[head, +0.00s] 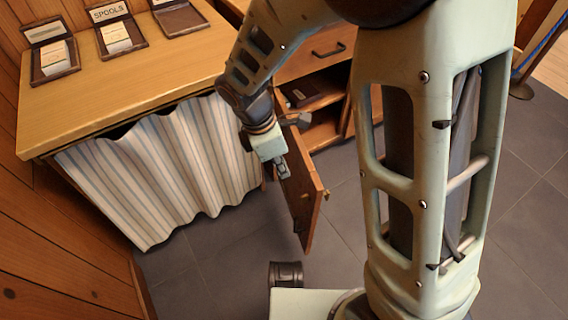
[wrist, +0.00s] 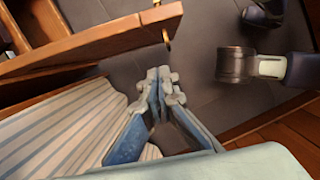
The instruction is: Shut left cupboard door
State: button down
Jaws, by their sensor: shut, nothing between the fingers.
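The left cupboard door (head: 300,200) stands wide open, jutting from the wooden cupboard (head: 312,62) toward the floor's middle. A small knob (head: 326,194) shows near its free edge. My gripper (head: 281,170) is shut and empty, on the curtain side of the door and close to its face. In the wrist view the door (wrist: 95,45) runs across the top left, and my shut fingertips (wrist: 160,78) point toward it near its free end. I cannot tell whether they touch it. My arm hides part of the cupboard.
A wooden counter (head: 135,78) with a striped curtain (head: 165,170) stands left of the door. Small display cases, one labelled SPOOLS (head: 108,12), sit on top. Dark objects lie inside the cupboard. A rope post (head: 521,89) stands at right.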

jog(key=w+d+f+b, duration=0.1)
jog(key=d+f+b, duration=0.2)
jog(key=d+f, duration=0.2)
jog(key=shift+w+f, duration=0.35)
jog(key=shift+w, duration=0.05)
jog(key=shift+d, duration=0.25)
